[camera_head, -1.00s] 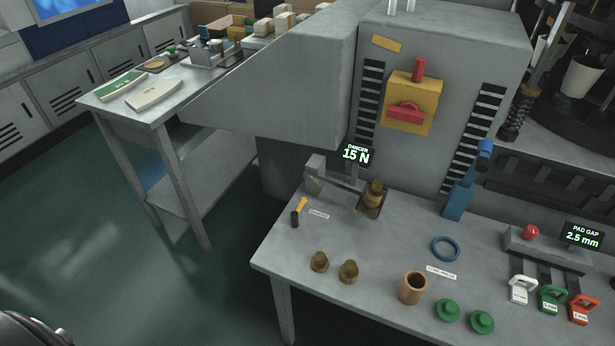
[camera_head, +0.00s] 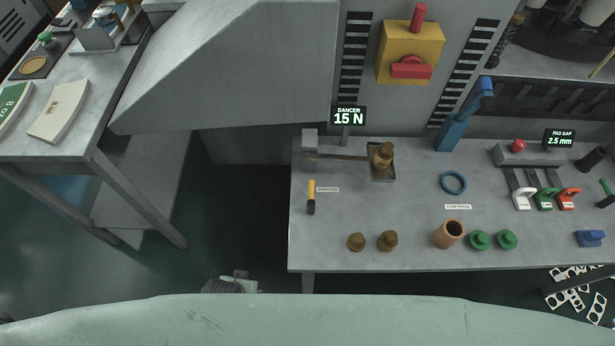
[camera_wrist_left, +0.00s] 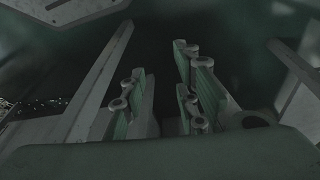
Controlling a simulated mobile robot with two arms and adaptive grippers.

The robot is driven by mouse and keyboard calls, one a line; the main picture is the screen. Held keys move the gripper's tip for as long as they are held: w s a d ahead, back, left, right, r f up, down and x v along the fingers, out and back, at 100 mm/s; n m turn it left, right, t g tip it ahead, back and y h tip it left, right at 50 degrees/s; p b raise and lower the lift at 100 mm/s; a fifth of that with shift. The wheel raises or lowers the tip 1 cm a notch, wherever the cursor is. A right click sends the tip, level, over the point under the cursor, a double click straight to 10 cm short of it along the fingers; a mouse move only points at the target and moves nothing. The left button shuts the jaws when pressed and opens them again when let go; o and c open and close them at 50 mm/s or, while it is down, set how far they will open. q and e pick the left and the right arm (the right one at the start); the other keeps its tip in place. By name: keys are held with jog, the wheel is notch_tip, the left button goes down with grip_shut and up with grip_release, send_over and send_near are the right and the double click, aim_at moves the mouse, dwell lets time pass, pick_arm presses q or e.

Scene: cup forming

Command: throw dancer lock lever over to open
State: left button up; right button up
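The dancer lock lever (camera_head: 311,196), with a yellow upper part and a dark lower end, lies at the left of the grey bench, beside the DANCER label (camera_head: 328,189). Behind it are the dancer arm (camera_head: 342,157) with a brass weight (camera_head: 382,156), and a display (camera_head: 348,117) reading "DANCER 15 N". My left gripper shows in the left wrist view (camera_wrist_left: 166,95) with its fingers apart and nothing visible between them. In the head view, a small grey part, probably of my left arm (camera_head: 232,284), shows below the bench's left end, away from the lever. My right gripper is not seen.
Brass weights (camera_head: 372,242), a copper cup (camera_head: 448,234) and green knobs (camera_head: 493,240) stand along the bench front. A blue ring (camera_head: 453,183) and blue lever (camera_head: 462,117) are further right. A side table (camera_head: 80,130) stands left, with open floor between.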

pick_arm(q)
jog(key=w+d+r+h+p, duration=0.1)
jog(key=w+d+r+p, duration=0.3)
jog(key=r, duration=0.9)
jog(key=w+d+r+m+t+h+p, duration=0.15)
jog(key=d+r, duration=0.45)
jog(key=r, duration=0.7)
jog(key=w+d+r+g+h+p, duration=0.1)
jog(key=w+d+r, duration=0.25)
jog(key=r, duration=0.95)
jog(key=d+h, duration=0.1)
jog(key=d, duration=0.6)
jog(key=n+g+y, duration=0.3)
send_near(311, 192)
jog(key=p+x, duration=0.1)
jog(key=x, duration=0.6)
jog(key=shift+d+f, duration=0.15)
jog(key=shift+f, duration=0.35)
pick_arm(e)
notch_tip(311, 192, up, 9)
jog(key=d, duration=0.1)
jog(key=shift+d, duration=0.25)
